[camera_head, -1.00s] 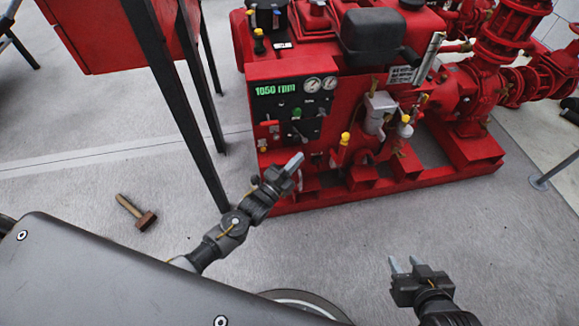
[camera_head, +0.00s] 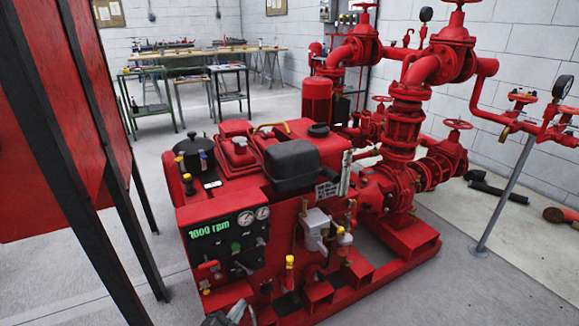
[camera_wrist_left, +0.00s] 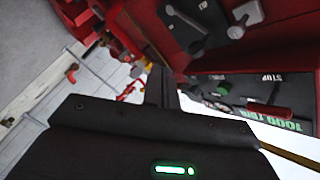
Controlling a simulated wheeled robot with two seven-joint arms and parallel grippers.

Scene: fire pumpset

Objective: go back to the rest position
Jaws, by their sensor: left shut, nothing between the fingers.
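My left gripper (camera_head: 237,312) shows at the bottom edge of the head view, in front of the lower front of the red pumpset (camera_head: 300,210). In the left wrist view its fingers (camera_wrist_left: 161,85) are shut together with nothing between them, and the pumpset's control panel (camera_wrist_left: 240,90) lies beyond them. The panel (camera_head: 226,240) in the head view reads 1000 rpm in green, with two gauges beside the reading. My right gripper is out of view.
A red cabinet on black legs (camera_head: 85,160) stands close at the left. Red pipework (camera_head: 405,120) with valves rises behind the pumpset. Workbenches (camera_head: 205,60) line the back. A grey post (camera_head: 505,190) stands at the right. Open floor lies between the cabinet and the benches.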

